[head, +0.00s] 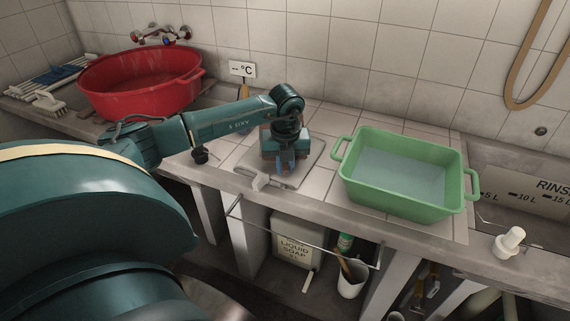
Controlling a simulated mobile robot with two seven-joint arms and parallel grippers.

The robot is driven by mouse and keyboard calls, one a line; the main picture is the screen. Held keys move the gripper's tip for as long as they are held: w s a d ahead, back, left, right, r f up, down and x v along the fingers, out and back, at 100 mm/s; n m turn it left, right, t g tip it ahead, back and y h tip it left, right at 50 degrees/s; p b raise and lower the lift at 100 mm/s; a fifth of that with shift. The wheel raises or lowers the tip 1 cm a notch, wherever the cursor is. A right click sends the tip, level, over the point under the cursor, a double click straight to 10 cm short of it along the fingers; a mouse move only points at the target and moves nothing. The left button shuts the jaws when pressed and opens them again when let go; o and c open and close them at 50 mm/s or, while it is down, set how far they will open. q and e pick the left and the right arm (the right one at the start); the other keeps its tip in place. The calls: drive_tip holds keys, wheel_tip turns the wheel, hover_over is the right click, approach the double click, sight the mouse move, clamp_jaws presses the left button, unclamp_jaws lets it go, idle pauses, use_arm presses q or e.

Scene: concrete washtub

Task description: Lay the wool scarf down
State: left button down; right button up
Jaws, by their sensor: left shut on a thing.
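My left gripper (285,165) points down over the tiled counter, just left of the green tub (350,190). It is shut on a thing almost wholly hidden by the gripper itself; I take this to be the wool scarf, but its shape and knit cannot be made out. Under the gripper is a flat grey patch (312,152) on the tiles, perhaps a board or mat. A small pale grey piece (262,182) shows at the counter's front edge beside the fingers; I cannot tell what it belongs to. My right gripper is out of view.
The green tub holds water. A red basin (140,88) stands at the left below the taps (160,34), with brushes (48,104) beside it. A rinse sink (520,190) is at right. Below are a soap canister (297,240) and a rail.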

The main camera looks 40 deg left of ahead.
use_arm(q)
drive_tip(key=c, duration=1.3)
unclamp_jaws()
drive_tip(key=shift+r+p, duration=2.35)
drive_tip(key=shift+r, duration=0.75)
drive_tip(key=shift+s+f, duration=0.1)
